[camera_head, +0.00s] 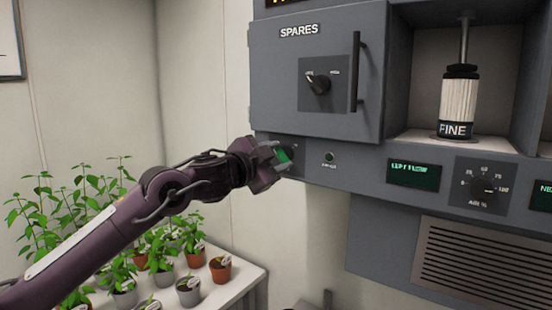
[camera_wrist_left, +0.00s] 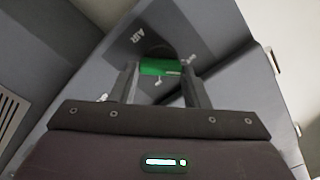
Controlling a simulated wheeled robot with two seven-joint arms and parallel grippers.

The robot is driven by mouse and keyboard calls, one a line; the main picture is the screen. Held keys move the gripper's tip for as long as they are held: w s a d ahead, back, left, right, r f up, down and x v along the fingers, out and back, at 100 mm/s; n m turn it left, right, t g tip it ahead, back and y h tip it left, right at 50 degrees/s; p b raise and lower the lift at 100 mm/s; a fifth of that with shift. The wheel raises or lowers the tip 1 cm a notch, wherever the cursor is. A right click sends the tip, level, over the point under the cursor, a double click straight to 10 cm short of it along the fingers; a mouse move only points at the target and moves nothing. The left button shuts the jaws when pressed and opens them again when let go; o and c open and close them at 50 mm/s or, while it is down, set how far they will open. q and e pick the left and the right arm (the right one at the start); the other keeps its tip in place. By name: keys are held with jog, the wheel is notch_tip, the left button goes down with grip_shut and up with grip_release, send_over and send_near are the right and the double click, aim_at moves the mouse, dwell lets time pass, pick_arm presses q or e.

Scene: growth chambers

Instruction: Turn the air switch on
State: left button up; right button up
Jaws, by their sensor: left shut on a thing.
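The air switch has a green handle, which shows between my left fingers in the left wrist view (camera_wrist_left: 160,67), in front of a dark round base on a grey panel lettered AIR. My left gripper (camera_head: 278,156) is at the lower left corner of the grey cabinet front in the head view, with its fingers shut on the green handle. The gripper hides most of the switch and its plate in the head view. The switch's exact setting cannot be read. My right gripper is not in view.
Right of the switch are a small round indicator (camera_head: 329,157), a green display (camera_head: 413,175) and an AIR % dial (camera_head: 482,188). Above is the SPARES door (camera_head: 275,75) with a knob (camera_head: 319,84) and handle (camera_head: 356,72). Potted plants (camera_head: 187,290) stand on a white table below my arm.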

pick_arm(q)
jog(key=m+b, duration=0.2)
jog(key=m, duration=0.1)
jog(key=shift+f, duration=0.25)
jog(key=m+b, duration=0.2)
jog(key=m, duration=0.3)
jog(key=m+b, duration=0.2)
jog(key=m, duration=0.3)
jog(key=shift+f, duration=0.15)
jog(key=shift+m+b, duration=0.55)
jog(key=shift+m, duration=1.65)
jog(key=o, duration=1)
jog(key=shift+s+a, duration=0.1)
